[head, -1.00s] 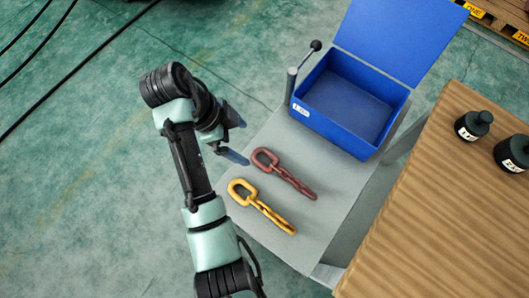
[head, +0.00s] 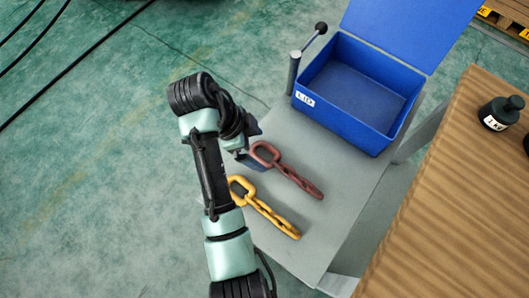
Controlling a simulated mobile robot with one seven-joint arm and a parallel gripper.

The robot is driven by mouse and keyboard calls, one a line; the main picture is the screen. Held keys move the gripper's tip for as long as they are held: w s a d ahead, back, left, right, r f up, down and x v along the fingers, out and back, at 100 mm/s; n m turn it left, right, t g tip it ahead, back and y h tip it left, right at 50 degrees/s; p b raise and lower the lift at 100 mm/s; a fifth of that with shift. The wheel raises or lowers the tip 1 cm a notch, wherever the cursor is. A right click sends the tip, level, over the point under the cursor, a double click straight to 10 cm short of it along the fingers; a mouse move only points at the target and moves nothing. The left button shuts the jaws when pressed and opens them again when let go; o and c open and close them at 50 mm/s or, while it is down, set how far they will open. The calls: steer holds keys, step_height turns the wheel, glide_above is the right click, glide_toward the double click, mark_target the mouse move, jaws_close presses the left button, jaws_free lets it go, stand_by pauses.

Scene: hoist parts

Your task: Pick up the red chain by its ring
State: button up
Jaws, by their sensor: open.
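The red chain (head: 294,178) lies on the grey table (head: 338,210), with its large ring (head: 265,154) at its upper left end. A yellow chain (head: 269,215) lies below it, its own ring toward the left. My gripper (head: 252,146) is open, close to the left side of the red ring. One dark finger shows above and one bluish finger lies just left of the ring. The wrist hides part of the gripper. I cannot tell its height above the table or whether it touches the ring.
An open, empty blue box (head: 357,92) with a raised lid stands at the table's back. A lever with a black knob (head: 321,28) rises by its left corner. A wooden surface (head: 441,196) with a black weight (head: 501,113) is at right.

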steer(key=shift+x, duration=1.05)
steer(key=shift+r, duration=0.1)
jaws_close()
